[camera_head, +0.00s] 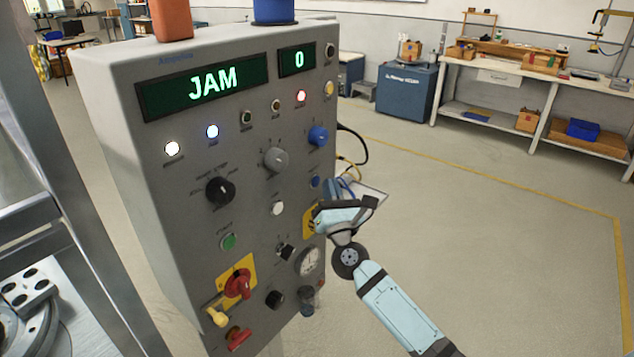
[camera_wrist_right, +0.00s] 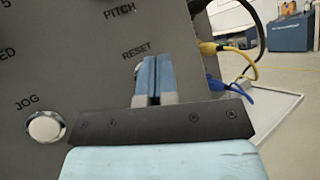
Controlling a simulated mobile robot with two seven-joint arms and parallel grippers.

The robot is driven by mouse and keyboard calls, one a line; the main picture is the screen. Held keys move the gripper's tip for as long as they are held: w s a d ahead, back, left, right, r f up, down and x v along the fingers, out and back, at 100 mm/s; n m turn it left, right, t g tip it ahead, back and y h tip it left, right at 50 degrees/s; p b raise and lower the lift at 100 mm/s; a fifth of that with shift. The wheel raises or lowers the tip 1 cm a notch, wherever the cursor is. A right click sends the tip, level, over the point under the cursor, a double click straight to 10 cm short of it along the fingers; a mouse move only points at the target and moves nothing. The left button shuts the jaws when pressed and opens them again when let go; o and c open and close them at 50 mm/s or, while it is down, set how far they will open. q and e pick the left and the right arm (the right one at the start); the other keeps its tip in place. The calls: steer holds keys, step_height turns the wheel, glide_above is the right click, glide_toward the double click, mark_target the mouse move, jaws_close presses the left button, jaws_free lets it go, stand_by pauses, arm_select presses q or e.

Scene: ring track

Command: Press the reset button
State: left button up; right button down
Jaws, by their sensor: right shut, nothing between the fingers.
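The control panel (camera_head: 180,230) stands in front of me, its display reading JAM and 0. My left gripper is not in view.
The white jog button (camera_head: 278,208) is left of the gripper; it also shows in the wrist view (camera_wrist_right: 46,127). A red switch on a yellow plate (camera_head: 238,285) sits lower. Yellow and blue cables (camera_wrist_right: 228,84) plug into the panel's right side. The floor to the right is clear.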

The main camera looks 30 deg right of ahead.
steer(key=shift+w, duration=0.1)
stand_by(0.7)
steer(key=shift+w+a, duration=0.2)
steer(key=shift+w, duration=0.1)
steer(key=shift+w+a+b, duration=0.1)
steer(key=shift+w+b, duration=0.25)
steer(key=shift+b, duration=0.1)
stand_by(0.6)
steer(key=shift+s, duration=0.15)
steer(key=shift+s+d, duration=0.3)
steer(key=shift+s, duration=0.35)
steer(key=shift+s+d, duration=0.3)
steer(key=shift+s, duration=0.45)
steer(key=shift+s+d, duration=0.35)
steer(key=shift+s, duration=0.45)
steer(key=shift+s+d, duration=0.3)
steer(key=shift+s, duration=0.45)
